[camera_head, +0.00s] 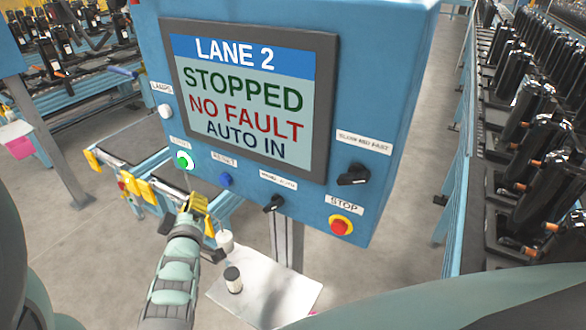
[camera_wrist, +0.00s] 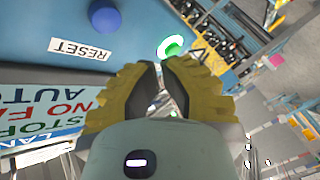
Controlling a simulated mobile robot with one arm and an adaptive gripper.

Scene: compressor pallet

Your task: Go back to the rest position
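My gripper (camera_head: 197,206) has yellow ribbed fingers and is in front of the lower left of the blue control panel (camera_head: 390,95), just below the green button (camera_head: 184,160). In the wrist view its fingertips (camera_wrist: 160,64) are together with only a thin gap, and nothing is held. The blue RESET button (camera_wrist: 105,15) is up and left of the fingers. The screen (camera_head: 250,95) reads LANE 2, STOPPED, NO FAULT, AUTO IN.
The panel also carries a white lamp (camera_head: 166,111), two black knobs (camera_head: 353,174) and a red STOP button (camera_head: 340,226). A white board (camera_head: 265,290) with a small jar (camera_head: 233,280) lies below. Racks of black compressors (camera_head: 530,150) stand right. Open floor lies between.

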